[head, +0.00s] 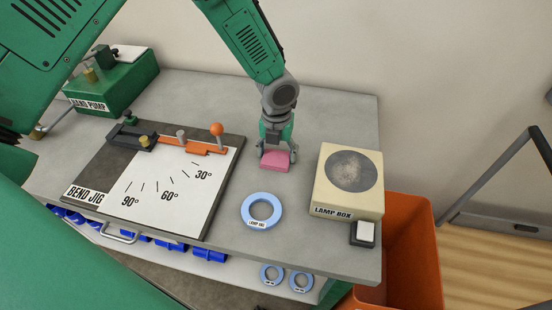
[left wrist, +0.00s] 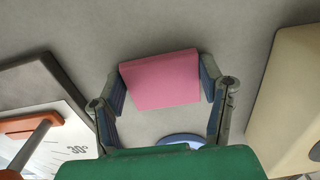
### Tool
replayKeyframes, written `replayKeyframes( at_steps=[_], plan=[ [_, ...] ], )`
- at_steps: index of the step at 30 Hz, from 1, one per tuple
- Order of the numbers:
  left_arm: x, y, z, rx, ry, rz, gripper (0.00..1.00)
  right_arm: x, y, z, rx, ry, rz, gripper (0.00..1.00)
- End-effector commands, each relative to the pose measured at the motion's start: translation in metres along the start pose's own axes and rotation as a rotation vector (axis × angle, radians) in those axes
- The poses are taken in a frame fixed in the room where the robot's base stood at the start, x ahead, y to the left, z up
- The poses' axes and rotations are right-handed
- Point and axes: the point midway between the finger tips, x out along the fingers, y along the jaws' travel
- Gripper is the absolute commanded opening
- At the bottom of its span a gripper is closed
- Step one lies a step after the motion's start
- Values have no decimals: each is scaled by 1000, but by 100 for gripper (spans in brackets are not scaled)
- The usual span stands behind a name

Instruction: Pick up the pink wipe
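The pink wipe (head: 275,162) is a small block-like pad on the grey bench top, between the bend jig and the lamp box. My left gripper (head: 276,150) comes down over it from above. In the left wrist view the wipe (left wrist: 162,80) lies between the two fingertips, slightly tilted in the picture. The gripper's fingers (left wrist: 163,88) are spread, one on each side of the wipe and very close to its side edges. I cannot tell whether they touch it. My right gripper is not in view.
The bend jig (head: 190,205) with its orange-knobbed lever (head: 217,130) stands left of the wipe. The lamp box (head: 348,198) stands right. A blue ring (head: 261,224) lies in front. The green bend pump (head: 112,88) is at the back left. An orange bin (head: 412,260) stands beyond the bench's right edge.

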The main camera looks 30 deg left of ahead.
Motion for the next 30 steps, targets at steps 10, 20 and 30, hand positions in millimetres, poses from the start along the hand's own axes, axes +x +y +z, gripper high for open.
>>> replayKeyframes(
  at_steps=[10,20,30],
  plan=[
    [-7,0,1,0,-1,-1,48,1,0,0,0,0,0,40],
    [-70,0,0,-1,-3,-2,48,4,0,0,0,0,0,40],
    [-100,0,0,0,1,0,48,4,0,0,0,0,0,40]
  ],
)
